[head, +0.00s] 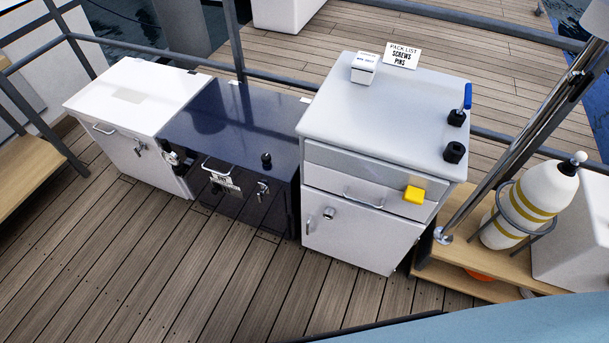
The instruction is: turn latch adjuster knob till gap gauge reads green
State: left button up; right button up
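No latch adjuster knob or gap gauge can be picked out with certainty at this size. A small black knob (266,157) stands near the front edge of the dark glossy cabinet top (228,112). A round metal fitting (171,157) sits at the left of that cabinet's front. A silver latch (262,187) is on its right side, and a small white label (226,182) hangs below its handle. No green reading shows. Neither of my grippers is in view.
A grey cabinet (385,115) stands at right, bearing a blue-handled tool (466,97), a black holder (454,152), a small box (364,68) and a yellow block (414,195) at its drawer. A white cabinet (120,90) stands left. The front deck (150,260) is clear.

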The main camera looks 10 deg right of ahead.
aim_at(265, 158)
jog(key=z, duration=0.3)
jog(key=k, duration=0.6)
jog(key=u, duration=1.1)
jog(key=i, duration=1.05)
jog(key=u, duration=0.25)
jog(key=i, duration=1.2)
jog(key=z, duration=0.85)
